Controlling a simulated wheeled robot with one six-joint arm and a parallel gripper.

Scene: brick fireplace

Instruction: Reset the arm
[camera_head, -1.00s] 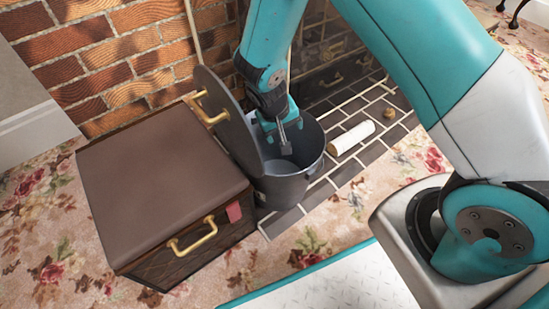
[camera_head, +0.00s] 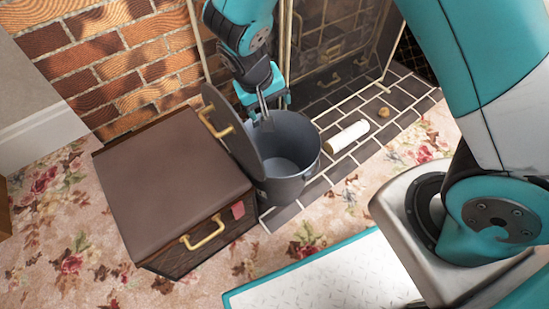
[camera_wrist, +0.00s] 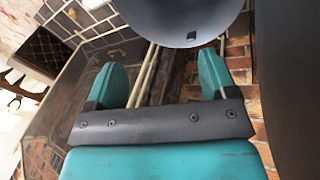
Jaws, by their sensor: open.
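My gripper (camera_head: 264,106) is above the far rim of a grey metal bucket (camera_head: 289,187) in the head view. It is seen nearly edge-on there. In the wrist view its two teal fingers (camera_wrist: 163,78) stand wide apart with nothing between them. The bucket's dark rounded side (camera_wrist: 185,15) shows at the top of the wrist view, beyond the fingertips. The bucket's inside looks empty in the head view. Its round lid (camera_head: 232,130), with a brass handle, stands tilted up at the left of the bucket.
A brown box (camera_head: 170,185) with brass handles stands left of the bucket. A white cylinder (camera_head: 346,136) and a small brown lump (camera_head: 384,112) lie on the dark tiles at right. The brick wall (camera_head: 115,60) and glass fireplace screen (camera_head: 335,45) are close behind my arm.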

